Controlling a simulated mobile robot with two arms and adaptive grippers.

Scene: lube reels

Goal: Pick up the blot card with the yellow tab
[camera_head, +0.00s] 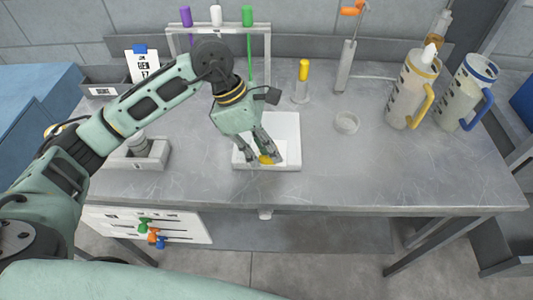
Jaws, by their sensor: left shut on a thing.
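The blot card's yellow tab (266,159) shows between the fingers of my left gripper (264,158). The gripper points down and is shut on the card. The card's pale body (272,152) lies over the white tray (291,129) on the bench, partly hidden by the fingers. I cannot tell whether the card touches the tray. My right gripper is not in view.
Two jugs with yellow (411,90) and blue (466,93) handles stand at the back right. A rack (262,30) stands behind. The bench's front right is clear.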

